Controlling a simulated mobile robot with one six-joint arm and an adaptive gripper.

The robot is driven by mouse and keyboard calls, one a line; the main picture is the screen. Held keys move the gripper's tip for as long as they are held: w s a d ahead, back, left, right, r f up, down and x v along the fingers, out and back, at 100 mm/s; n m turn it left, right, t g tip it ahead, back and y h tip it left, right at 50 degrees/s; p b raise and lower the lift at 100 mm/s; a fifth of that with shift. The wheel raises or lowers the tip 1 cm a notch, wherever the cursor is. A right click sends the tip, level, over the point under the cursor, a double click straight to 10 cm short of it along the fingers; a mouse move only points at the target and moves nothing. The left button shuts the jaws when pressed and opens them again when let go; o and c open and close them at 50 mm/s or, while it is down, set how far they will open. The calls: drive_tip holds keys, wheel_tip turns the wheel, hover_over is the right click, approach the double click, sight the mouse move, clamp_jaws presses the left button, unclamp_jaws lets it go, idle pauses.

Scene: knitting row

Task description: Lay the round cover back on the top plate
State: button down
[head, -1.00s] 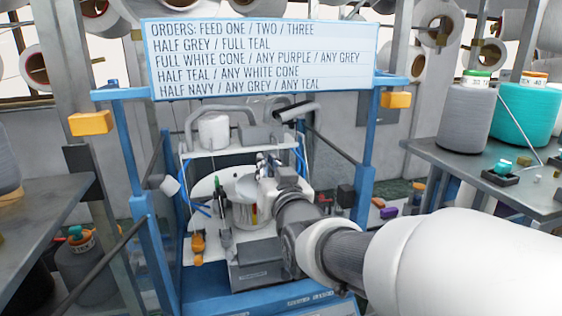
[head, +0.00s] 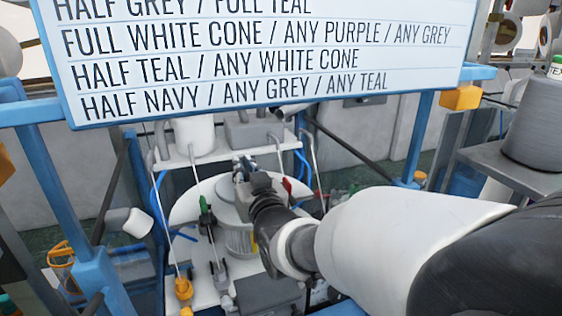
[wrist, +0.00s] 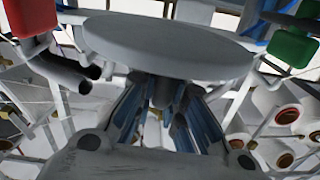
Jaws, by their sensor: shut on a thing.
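The round cover (wrist: 165,45) is a flat grey disc. In the wrist view my gripper (wrist: 160,95) is shut on the short stem at the disc's middle. In the head view the cover (head: 228,190) shows as a pale disc left of my gripper (head: 245,170), over a ribbed pale cylinder (head: 238,241). A white rounded plate (head: 184,208), seemingly the top plate, spreads around and behind it. My gripper and wrist hide part of the cover and plate. I cannot tell whether the cover touches anything beneath.
Thin rods with a green block (head: 205,219) and a red block (head: 287,185) stand close on either side. A white shelf (head: 180,158) with a white cone (head: 194,134) is behind. Blue posts (head: 418,138) flank the machine, and an order board (head: 260,60) hangs above.

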wheel_tip(320, 180, down, 3)
drive_tip(key=shift+f, duration=0.5)
drive_tip(key=c, duration=2.1)
unclamp_jaws()
drive_tip(key=shift+f, duration=0.1)
drive_tip(key=o, duration=0.5)
drive_tip(key=shift+c, duration=0.2)
